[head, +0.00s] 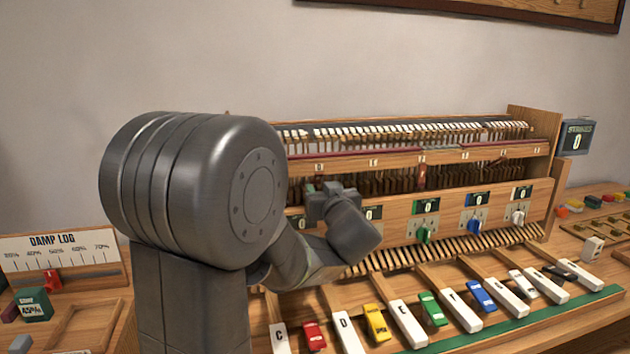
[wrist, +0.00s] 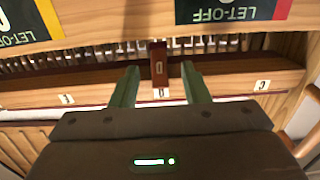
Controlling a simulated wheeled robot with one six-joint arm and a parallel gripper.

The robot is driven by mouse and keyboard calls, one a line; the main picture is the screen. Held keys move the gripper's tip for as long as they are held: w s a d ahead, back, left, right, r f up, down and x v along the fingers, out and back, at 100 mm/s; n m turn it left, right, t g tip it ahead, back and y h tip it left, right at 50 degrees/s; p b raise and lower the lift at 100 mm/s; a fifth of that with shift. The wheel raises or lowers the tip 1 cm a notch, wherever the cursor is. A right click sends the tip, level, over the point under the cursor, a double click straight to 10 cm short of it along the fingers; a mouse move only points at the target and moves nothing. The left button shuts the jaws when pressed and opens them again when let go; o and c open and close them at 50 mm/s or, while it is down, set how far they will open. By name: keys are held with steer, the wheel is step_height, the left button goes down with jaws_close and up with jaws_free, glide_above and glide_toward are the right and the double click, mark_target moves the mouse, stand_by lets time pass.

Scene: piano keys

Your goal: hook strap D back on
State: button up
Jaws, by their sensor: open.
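A dark red strap tag (wrist: 158,68) with a pale letter, which looks like D, hangs upright in the wrist view. Its lower end is close to a small white label (wrist: 161,93) on the wooden rail. I cannot tell whether it is hooked. My gripper (wrist: 160,75) is open, with one green finger on each side of the tag and a visible gap to both. In the head view my gripper (head: 322,188) is at the left part of the piano action; my arm hides the strap there.
The wooden rail (wrist: 225,84) carries other small letter labels. Let-off panels (wrist: 232,10) lie close by. In the head view another red strap (head: 421,176) hangs farther right, above the coloured knobs (head: 424,235). Piano keys (head: 407,322) lie in front.

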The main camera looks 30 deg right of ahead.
mark_target(317, 180)
steer(key=x, duration=0.7)
steer(key=shift+d, duration=0.1)
jaws_close()
